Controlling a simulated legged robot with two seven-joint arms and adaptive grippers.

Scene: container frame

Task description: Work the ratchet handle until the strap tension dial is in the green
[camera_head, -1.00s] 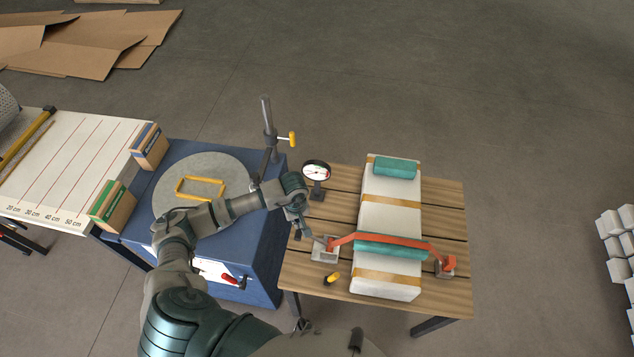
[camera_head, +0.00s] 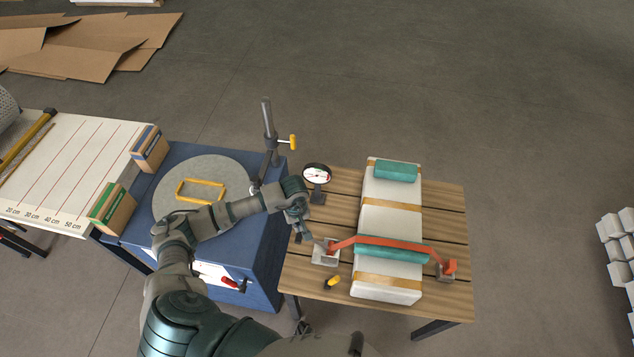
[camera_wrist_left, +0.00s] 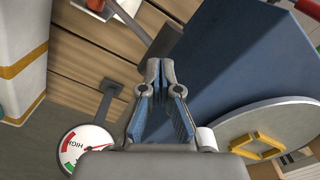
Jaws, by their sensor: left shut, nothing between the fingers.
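The orange strap (camera_head: 385,242) runs over a long white package (camera_head: 390,220) on a slatted wooden table. Its left end meets a grey metal ratchet (camera_head: 325,254). A short yellow-and-black grip (camera_head: 332,282) shows just in front of the ratchet; whether it joins it is unclear. The round tension dial (camera_head: 317,174) stands behind on a post; it also shows in the left wrist view (camera_wrist_left: 86,148), with red and green arcs. I cannot read the needle's zone surely. My left gripper (camera_head: 308,236) is shut and empty, beside and apart from the ratchet. My right gripper is not in view.
A blue cabinet (camera_head: 262,250) with a grey turntable (camera_head: 220,168) and yellow frame stands left of the table. A post with a yellow knob (camera_head: 292,142) rises behind it. Teal pads (camera_head: 396,171) lie on the package. The table's right edge is free.

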